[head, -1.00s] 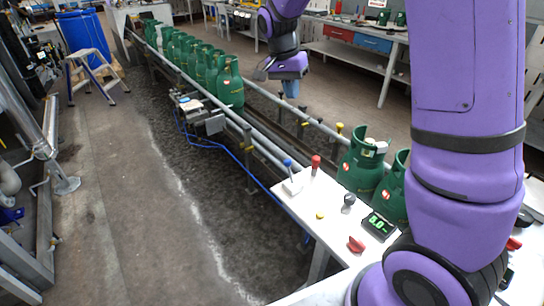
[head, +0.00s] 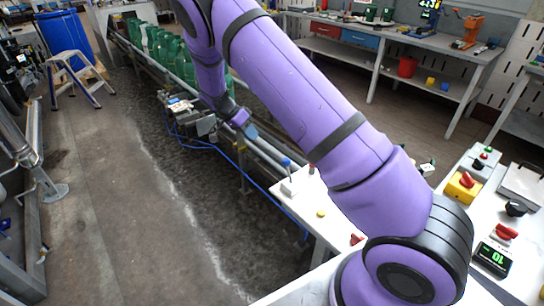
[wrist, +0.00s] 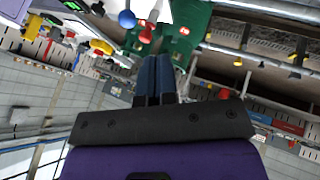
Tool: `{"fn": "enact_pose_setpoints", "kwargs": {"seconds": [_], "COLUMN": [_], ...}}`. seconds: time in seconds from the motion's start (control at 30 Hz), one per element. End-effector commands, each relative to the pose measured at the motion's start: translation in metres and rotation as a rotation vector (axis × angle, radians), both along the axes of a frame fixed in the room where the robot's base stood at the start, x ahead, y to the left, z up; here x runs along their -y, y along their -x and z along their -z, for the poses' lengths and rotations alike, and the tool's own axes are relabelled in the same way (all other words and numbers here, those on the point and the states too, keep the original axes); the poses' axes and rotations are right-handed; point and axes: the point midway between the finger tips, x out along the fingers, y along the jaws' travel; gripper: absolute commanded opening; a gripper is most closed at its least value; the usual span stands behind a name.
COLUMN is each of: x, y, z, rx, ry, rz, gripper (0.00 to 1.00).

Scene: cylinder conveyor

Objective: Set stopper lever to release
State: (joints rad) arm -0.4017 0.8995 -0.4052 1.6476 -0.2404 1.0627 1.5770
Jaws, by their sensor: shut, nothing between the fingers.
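A blue-topped lever (head: 287,163) stands on a small white base at the far left corner of the white table (head: 290,205). A red-topped lever (head: 312,168) is just right of it, partly behind my arm. I cannot tell which is the stopper lever. In the wrist view, a blue knob (wrist: 127,19) and a red knob (wrist: 146,33) show beyond the fingers. My gripper (head: 251,132), with blue fingers, is shut and empty over the conveyor's near rail, left of the levers and apart from them. Its fingertips show in the wrist view (wrist: 156,58).
Green gas cylinders (head: 160,45) line the conveyor at the back left; a green cylinder shows in the wrist view (wrist: 188,32). My arm hides much of the conveyor. A yellow button (head: 320,213) lies on the table. The floor at left (head: 110,200) is clear.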

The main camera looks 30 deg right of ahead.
Motion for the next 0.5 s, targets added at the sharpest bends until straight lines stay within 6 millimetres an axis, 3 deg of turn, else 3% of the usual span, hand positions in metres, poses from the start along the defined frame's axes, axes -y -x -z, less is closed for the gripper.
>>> {"fn": "enact_pose_setpoints", "kwargs": {"seconds": [0.5], "x": [0.0002], "y": [-0.0021], "z": [0.0094], "rx": [0.001], "ry": [0.022], "rz": [0.009], "gripper": [0.0]}}
